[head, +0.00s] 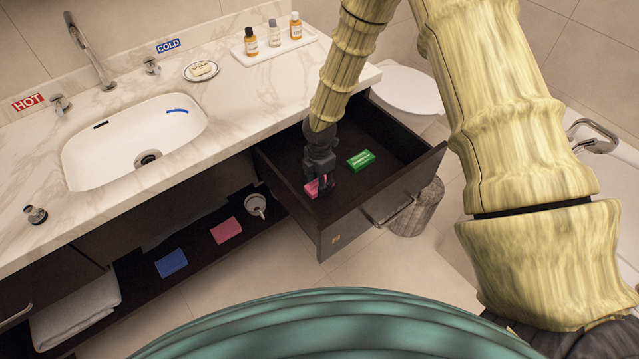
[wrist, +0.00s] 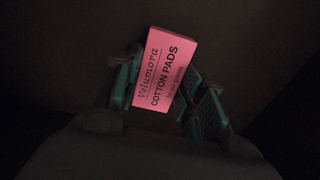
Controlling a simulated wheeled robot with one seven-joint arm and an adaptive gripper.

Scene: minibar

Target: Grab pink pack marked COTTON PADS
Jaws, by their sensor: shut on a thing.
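The pink pack marked COTTON PADS (wrist: 161,70) is between the two fingers of my gripper (wrist: 160,88) in the wrist view, and its label faces the camera. In the head view, my gripper (head: 319,182) points down inside the open drawer, near its left front. The pink pack also shows there (head: 313,188), partly hidden by the fingers. My gripper is shut on the pack. I cannot tell whether the pack touches the drawer floor.
A green pack (head: 361,160) lies in the drawer (head: 372,229) to the right. A pink item (head: 226,230), a blue item (head: 171,263) and a white cup-like object (head: 255,205) are on the lower shelf. The drawer walls surround my gripper. The counter (head: 225,110) is above left.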

